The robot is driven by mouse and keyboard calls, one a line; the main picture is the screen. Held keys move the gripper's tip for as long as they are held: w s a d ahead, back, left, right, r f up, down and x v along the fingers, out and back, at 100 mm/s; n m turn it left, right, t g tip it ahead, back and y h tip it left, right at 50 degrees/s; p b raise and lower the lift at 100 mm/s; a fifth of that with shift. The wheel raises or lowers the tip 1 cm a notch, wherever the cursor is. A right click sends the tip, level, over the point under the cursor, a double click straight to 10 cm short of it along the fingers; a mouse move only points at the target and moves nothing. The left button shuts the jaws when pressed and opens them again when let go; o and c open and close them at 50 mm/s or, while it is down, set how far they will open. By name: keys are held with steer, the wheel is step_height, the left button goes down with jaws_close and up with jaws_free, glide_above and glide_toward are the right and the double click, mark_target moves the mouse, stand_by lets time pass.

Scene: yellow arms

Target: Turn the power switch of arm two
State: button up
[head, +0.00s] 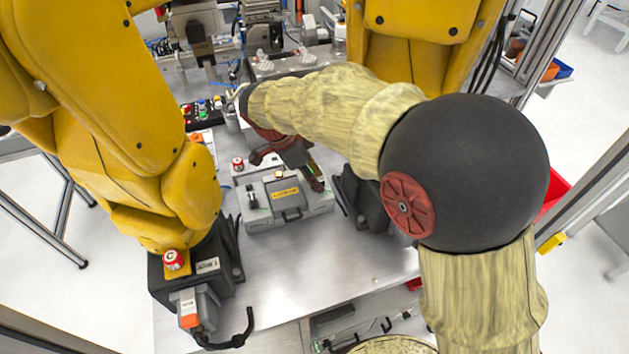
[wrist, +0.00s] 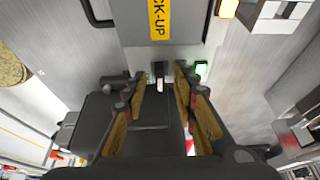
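A grey control box (head: 262,220) with a yellow label stands on the metal table between the two yellow arms. In the wrist view, its face (wrist: 125,28) carries the yellow label, and just below it is a small black and white switch lever (wrist: 158,72). A lit green lamp (wrist: 201,68) is to the right of the lever. My gripper (head: 287,171) is over the box, with its red-brown fingers spread. In the wrist view, my gripper (wrist: 160,80) is open, a fingertip on each side of the lever, with gaps visible. I cannot read which arm this switch belongs to.
A yellow arm (head: 110,90) on a black base is at left; another yellow arm (head: 410,40) is behind my arm. Red buttons (head: 173,259) sit on the left base and a panel (head: 203,112). Bare table (head: 300,265) lies in front of the box.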

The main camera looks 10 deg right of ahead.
steer(key=shift+f, duration=0.1)
steer(key=shift+c, duration=0.9)
jaws_close()
